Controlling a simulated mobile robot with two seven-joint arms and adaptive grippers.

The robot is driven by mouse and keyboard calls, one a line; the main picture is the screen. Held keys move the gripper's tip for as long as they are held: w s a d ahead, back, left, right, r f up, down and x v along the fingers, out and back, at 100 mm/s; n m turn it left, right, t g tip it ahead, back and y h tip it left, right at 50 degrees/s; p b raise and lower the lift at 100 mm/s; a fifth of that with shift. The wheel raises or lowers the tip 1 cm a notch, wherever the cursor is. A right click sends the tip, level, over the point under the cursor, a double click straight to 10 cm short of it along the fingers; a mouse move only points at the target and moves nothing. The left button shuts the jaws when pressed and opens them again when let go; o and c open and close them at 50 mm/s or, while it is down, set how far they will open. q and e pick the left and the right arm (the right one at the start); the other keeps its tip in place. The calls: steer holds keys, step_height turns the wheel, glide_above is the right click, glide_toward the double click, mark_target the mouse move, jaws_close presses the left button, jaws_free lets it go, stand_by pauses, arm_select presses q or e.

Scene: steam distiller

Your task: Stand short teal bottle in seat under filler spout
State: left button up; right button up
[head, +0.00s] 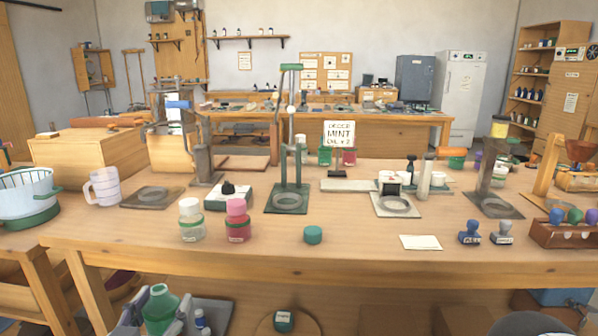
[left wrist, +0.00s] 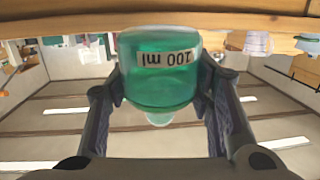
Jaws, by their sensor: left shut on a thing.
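My left gripper (head: 160,318) is at the lower left of the head view, below and in front of the table edge. It is shut around a short teal bottle (head: 160,304), whose neck points up. In the left wrist view the teal bottle (left wrist: 160,90) sits between both fingers, with a "100 ml" label and its neck toward the picture's bottom. The green filler stand (head: 290,150) is at mid-table, with a ring-shaped seat (head: 288,200) on its base plate. The seat looks empty. My right gripper is not in view.
Clear and pink bottles with caps (head: 191,222) (head: 237,222) stand at the front left of the stand. A teal cap (head: 313,235) lies in front of it. A black-knobbed box (head: 228,196) is just left. A white card (head: 420,242) lies right of the clear front area.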

arm_select(q)
steer(key=s+d+f, duration=0.4)
steer(key=s+f, duration=0.2)
steer(key=s, duration=0.4)
step_height(320, 180, up, 10)
steer(key=t+p, duration=0.1)
steer(key=p, duration=0.3)
steer(key=shift+w+r, duration=0.15)
steer(key=shift+w, duration=0.1)
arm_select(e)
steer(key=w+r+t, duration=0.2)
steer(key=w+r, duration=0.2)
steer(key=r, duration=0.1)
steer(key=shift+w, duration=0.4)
arm_select(q)
steer(key=shift+d, duration=0.1)
